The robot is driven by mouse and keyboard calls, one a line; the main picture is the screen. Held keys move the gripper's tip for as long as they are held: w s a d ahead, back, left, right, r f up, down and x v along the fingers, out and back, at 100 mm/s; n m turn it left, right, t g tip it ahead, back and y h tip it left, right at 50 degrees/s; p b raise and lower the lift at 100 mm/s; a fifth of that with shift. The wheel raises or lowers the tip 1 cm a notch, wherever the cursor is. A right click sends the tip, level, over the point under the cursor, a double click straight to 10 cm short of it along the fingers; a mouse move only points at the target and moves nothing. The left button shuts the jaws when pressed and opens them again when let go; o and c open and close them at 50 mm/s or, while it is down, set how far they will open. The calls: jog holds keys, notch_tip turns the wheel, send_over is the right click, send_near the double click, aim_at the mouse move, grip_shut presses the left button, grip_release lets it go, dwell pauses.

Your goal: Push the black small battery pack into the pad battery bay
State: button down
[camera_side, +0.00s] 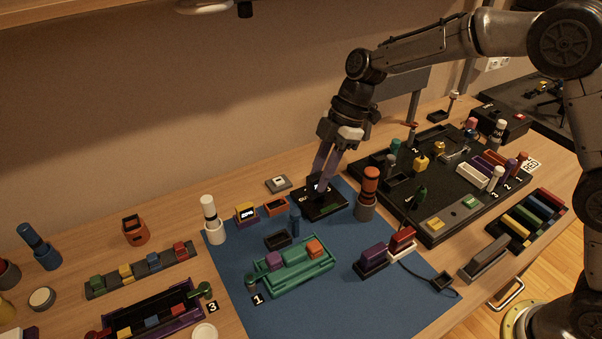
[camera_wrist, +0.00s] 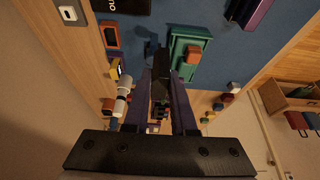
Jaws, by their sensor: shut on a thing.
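My gripper (camera_side: 319,187) is at the back of the blue mat, its purple fingers angled down over a flat black device (camera_side: 322,204) with white markings. In the wrist view my gripper (camera_wrist: 165,72) is shut on a narrow black piece, the black small battery pack (camera_wrist: 160,88), which shows between the fingers. In the side view the pack blends with the black device, so I cannot tell whether they touch. The pad battery bay cannot be made out for certain. A green tray (camera_side: 318,272) with purple, green and orange blocks lies nearer on the mat.
A small black open box (camera_side: 278,239) and a dark blue cylinder (camera_side: 295,221) stand left of the device. An orange-topped cylinder (camera_side: 369,187) stands close on its right. A white cylinder (camera_side: 211,218) stands at the mat's left edge. The mat's front (camera_side: 350,310) is clear.

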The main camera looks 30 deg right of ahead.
jog(key=shift+m+t, duration=0.3)
jog(key=shift+m, duration=0.1)
jog(key=a, duration=0.1)
jog(key=w+a, duration=0.1)
jog(key=a, duration=0.2)
jog(key=shift+w+a+f, duration=0.3)
jog(key=shift+w, duration=0.1)
jog(key=shift+n, duration=0.4)
jog(key=a, duration=0.1)
jog(key=a+f, duration=0.1)
jog(key=a, duration=0.1)
jog(key=a+f, duration=0.1)
jog(key=shift+s+a+f, duration=0.15)
jog(key=shift+s+f, duration=0.05)
jog(key=shift+f, duration=0.05)
jog(key=shift+f, duration=0.15)
jog(key=shift+f, duration=2.8)
jog(key=shift+f, duration=1.4)
jog(key=c, duration=0.7)
grip_release()
